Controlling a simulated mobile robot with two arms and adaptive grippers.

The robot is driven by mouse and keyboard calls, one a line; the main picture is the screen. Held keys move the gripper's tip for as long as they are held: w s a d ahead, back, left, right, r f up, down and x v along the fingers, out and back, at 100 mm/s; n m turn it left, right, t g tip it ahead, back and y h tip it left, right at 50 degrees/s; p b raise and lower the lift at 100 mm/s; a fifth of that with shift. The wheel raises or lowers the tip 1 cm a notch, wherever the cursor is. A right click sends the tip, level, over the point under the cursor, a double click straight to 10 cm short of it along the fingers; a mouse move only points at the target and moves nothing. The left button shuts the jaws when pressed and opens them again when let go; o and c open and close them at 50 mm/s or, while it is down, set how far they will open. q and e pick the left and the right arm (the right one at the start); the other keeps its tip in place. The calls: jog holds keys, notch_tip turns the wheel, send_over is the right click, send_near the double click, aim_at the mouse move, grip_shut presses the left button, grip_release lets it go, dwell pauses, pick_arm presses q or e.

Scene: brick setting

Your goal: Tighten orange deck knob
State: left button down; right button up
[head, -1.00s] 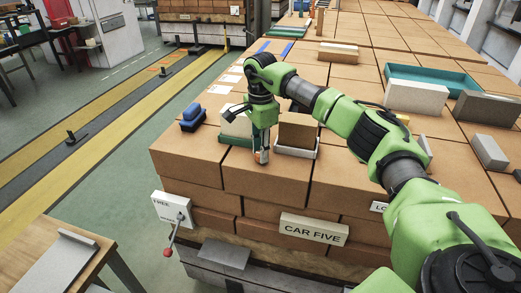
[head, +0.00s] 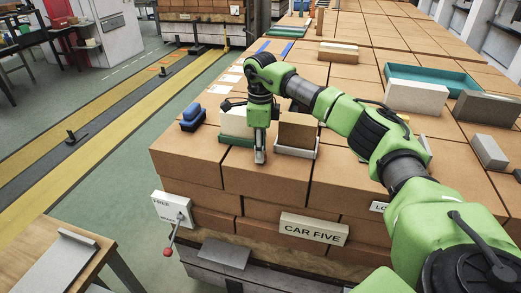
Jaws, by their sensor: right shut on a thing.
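My right gripper (head: 260,155) points straight down onto the brick-coloured deck (head: 235,180), near its front edge. Its fingers are shut on the orange deck knob, which they and the wrist hide almost wholly now. A little orange showed between the fingers a second ago. How far the knob is turned cannot be seen. My left gripper is not in view.
A white holder with a brown block (head: 297,131) stands close right of the gripper. A blue block (head: 192,117) lies to the left. A teal tray (head: 425,76) is farther back.

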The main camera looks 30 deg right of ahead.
jog(key=m, duration=1.3)
jog(key=shift+m, duration=0.4)
jog(key=m, duration=0.7)
jog(key=shift+p, duration=0.35)
jog(key=m, duration=0.7)
jog(key=o, duration=1.1)
